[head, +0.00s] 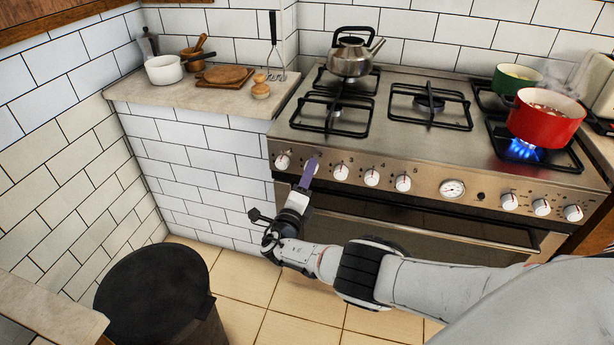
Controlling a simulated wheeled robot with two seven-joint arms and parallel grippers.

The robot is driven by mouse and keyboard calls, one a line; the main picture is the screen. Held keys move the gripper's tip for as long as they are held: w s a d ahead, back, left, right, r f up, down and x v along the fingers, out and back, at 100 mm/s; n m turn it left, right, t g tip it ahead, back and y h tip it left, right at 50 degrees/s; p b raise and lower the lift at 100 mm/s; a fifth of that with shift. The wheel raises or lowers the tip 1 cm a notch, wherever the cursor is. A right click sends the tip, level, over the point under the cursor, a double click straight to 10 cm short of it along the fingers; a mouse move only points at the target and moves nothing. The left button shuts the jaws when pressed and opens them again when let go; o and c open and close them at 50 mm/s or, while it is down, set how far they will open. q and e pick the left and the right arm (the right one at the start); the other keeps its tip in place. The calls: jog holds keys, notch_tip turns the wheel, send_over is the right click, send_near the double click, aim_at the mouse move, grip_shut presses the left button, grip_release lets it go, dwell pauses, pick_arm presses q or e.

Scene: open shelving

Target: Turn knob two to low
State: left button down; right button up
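The steel stove front carries a row of white knobs with red marks. Knob one (282,161) is at the far left, and knob three (341,172) is to the right. Knob two, between them, is mostly hidden behind the purple fingers of my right gripper (309,172). The fingertips are at this knob, seen nearly edge-on, so I cannot tell whether they are open or shut on it, or how the knob is turned. My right arm reaches in from the right. My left gripper is not in view.
A lit blue flame (524,149) burns under a red pot (545,118). A green pot (517,79) and a steel kettle (354,54) stand on the hob. The oven handle (430,229) runs below the knobs. A dark bin (152,290) stands on the floor at lower left.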

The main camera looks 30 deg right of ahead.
jog(key=shift+a, duration=0.1)
jog(key=p+v, duration=0.4)
jog(key=v, duration=0.6)
jog(key=shift+s, duration=0.1)
